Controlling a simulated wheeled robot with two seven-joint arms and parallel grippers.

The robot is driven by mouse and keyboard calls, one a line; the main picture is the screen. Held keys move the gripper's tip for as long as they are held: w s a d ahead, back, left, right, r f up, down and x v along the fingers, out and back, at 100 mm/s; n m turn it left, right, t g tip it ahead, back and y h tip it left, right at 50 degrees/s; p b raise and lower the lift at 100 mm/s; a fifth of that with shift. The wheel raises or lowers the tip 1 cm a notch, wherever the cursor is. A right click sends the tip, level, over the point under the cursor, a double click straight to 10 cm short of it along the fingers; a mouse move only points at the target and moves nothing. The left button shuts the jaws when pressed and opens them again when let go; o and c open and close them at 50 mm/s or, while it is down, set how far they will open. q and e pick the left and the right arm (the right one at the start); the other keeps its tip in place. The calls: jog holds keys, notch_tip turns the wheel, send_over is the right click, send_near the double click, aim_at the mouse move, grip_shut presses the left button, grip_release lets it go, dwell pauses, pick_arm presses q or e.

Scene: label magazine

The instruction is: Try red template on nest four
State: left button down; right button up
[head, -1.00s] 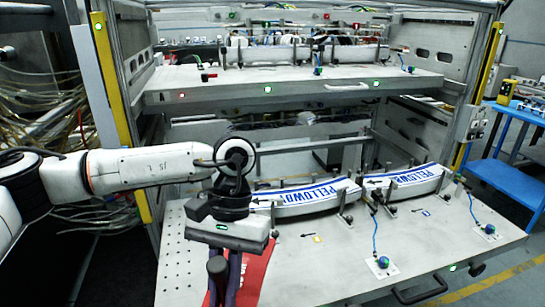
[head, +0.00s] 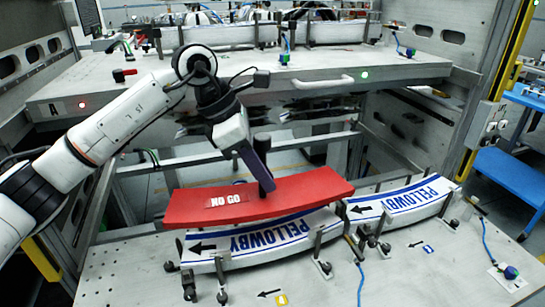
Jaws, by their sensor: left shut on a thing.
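The red template (head: 315,188), a long, slightly curved piece marked "NO GO", is held by its dark upright handle (head: 263,145). My left gripper (head: 262,172) is shut on that handle, coming down from the upper left. A second such piece (head: 405,205) sits in holders to the right, uncovered. No readable number marks either nest. My right gripper is not in view.
The pieces stand between dark clamps and posts on a grey lower shelf (head: 130,270). An upper shelf (head: 230,88) with a handle runs behind and above. Blue cables and a blue knob (head: 510,271) are at the right. A blue cart (head: 510,175) stands outside the frame.

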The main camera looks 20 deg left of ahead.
aim_at(259, 193)
pick_arm(q)
jog(key=shift+w+r, duration=0.1)
jog(key=shift+w, duration=0.25)
jog(key=shift+n, duration=0.3)
jog(key=shift+s+f+b, duration=0.2)
jog(key=shift+f+b, duration=0.35)
jog(key=shift+f, duration=0.05)
notch_tip(259, 193, down, 4)
jog(key=b, duration=0.2)
jog(key=shift+r+b, duration=0.2)
jog(key=shift+b, duration=0.1)
jog(key=shift+f+b, duration=0.4)
jog(key=shift+f, duration=0.2)
jog(key=shift+w+f, duration=0.1)
jog(key=shift+f+b, duration=0.45)
jog(key=shift+f, duration=0.1)
